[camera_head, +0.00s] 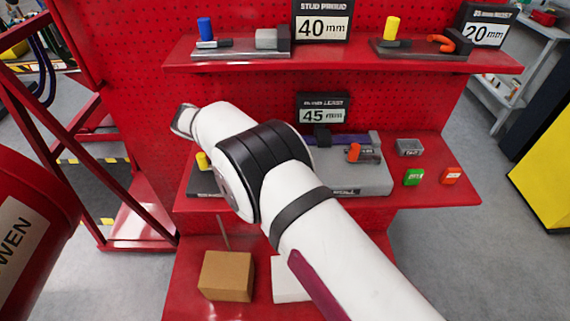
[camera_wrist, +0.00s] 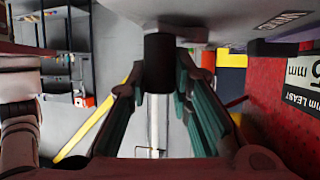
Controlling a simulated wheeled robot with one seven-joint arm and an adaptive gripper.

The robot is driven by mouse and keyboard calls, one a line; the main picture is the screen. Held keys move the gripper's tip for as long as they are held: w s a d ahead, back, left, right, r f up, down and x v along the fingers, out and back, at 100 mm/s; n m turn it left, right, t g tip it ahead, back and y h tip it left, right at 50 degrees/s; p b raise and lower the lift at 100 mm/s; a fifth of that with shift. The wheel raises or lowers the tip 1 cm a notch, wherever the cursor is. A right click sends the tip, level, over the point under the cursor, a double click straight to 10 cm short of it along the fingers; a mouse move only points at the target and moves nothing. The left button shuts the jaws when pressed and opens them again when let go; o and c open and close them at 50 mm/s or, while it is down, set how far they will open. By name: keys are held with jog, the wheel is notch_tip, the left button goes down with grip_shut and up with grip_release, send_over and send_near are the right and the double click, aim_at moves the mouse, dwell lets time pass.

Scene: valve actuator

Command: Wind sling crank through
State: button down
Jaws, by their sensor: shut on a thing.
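In the wrist view my gripper (camera_wrist: 160,82) has its two teal-padded fingers closed around a short dark cylinder (camera_wrist: 159,58), which looks like a crank's grip. The cylinder lies against a grey body (camera_wrist: 215,14) with a partly readable label. In the head view a grey base (camera_head: 375,182) sits on the middle shelf, with a purple sling (camera_head: 351,140) and an orange-knobbed part (camera_head: 355,152) on it. My arm hides my gripper and the base's left part there. How far the crank is turned cannot be seen.
A 45 mm sign (camera_head: 323,110) stands behind. The upper shelf (camera_head: 340,62) carries other fixtures. A cardboard box (camera_head: 226,276) stands below.

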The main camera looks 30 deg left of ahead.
jog(key=shift+r, duration=0.1)
jog(key=c, duration=1.4)
grip_release()
jog(key=shift+s+d+p, duration=0.1)
jog(key=shift+d+p, duration=0.1)
jog(key=shift+p, duration=0.15)
jog(key=shift+d+n+t+p, duration=0.2)
jog(key=shift+n+t+p, duration=0.1)
jog(key=shift+p, duration=0.15)
jog(key=shift+s, duration=0.1)
jog(key=shift+n+t+p, duration=0.3)
jog(key=shift+p, duration=0.2)
